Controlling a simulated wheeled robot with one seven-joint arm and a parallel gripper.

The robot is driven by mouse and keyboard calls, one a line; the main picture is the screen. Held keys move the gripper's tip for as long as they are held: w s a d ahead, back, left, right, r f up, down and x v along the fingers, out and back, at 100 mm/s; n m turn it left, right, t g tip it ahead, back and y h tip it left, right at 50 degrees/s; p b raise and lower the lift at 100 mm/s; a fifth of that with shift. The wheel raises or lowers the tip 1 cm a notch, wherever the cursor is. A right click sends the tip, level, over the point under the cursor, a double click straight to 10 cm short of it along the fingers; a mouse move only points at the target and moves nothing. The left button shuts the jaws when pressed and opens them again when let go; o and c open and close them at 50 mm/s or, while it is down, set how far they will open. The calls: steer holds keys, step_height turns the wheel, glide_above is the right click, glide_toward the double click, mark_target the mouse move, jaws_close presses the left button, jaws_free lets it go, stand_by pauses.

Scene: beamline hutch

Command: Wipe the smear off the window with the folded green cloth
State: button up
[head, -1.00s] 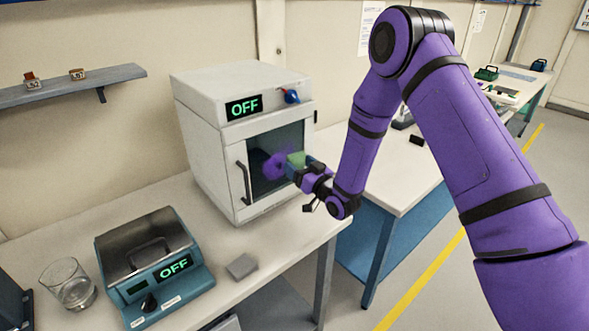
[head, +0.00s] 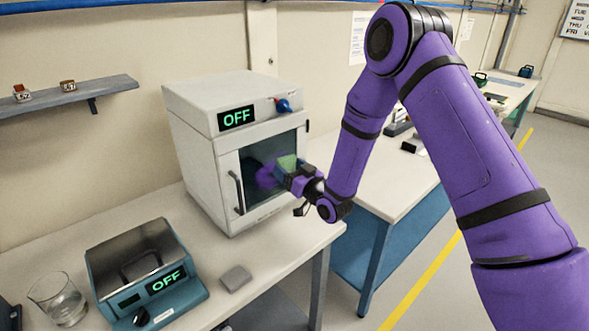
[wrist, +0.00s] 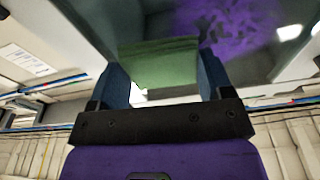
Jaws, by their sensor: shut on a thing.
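The folded green cloth (head: 286,162) is held between the two fingers of my gripper (head: 292,168), in front of the dark window (head: 284,146) of the white cabinet. In the wrist view the cloth (wrist: 158,62) spans the gap between the blue fingers of my gripper (wrist: 160,80). A purple smear (head: 267,176) shows on the glass just left of the cloth in the head view. Streaky purple (wrist: 235,28) also shows at the upper right of the wrist view. The cloth is at or very close to the glass; I cannot tell whether it touches. Cloth and gripper hide part of the window.
The white cabinet (head: 200,135) has an OFF display, a blue knob and a door handle (head: 237,192) left of the window. A teal device (head: 150,270), a glass beaker (head: 58,300) and a grey block (head: 236,278) stand on the bench. Another bench (head: 400,190) extends to the right.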

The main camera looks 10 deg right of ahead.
mark_target(271, 162)
steer(key=shift+s+a+f, duration=0.1)
steer(key=shift+s+a, duration=0.55)
steer(key=shift+a, duration=0.25)
steer(key=shift+s+a+r, duration=0.1)
steer(key=shift+s+a, duration=0.5)
steer(key=shift+a, duration=0.25)
steer(key=shift+s+a+f, duration=0.1)
steer(key=shift+s+a, duration=0.55)
steer(key=shift+a, duration=0.25)
steer(key=shift+s+a, duration=0.5)
steer(key=shift+a, duration=0.35)
steer(key=shift+s+a, duration=0.5)
steer(key=shift+a, duration=0.35)
steer(key=shift+r, duration=1.25)
steer(key=shift+w+d, duration=0.55)
steer(key=shift+d, duration=0.25)
steer(key=shift+w+d, duration=0.55)
steer(key=shift+d, duration=0.2)
steer(key=shift+w+d, duration=0.55)
steer(key=shift+d, duration=0.25)
steer(key=shift+w+d, duration=0.55)
steer(key=shift+d, duration=0.35)
steer(key=shift+w+d, duration=0.55)
steer(key=shift+d, duration=0.4)
steer(key=shift+w+d, duration=0.55)
steer(key=shift+d, duration=0.35)
steer(key=shift+s, duration=0.1)
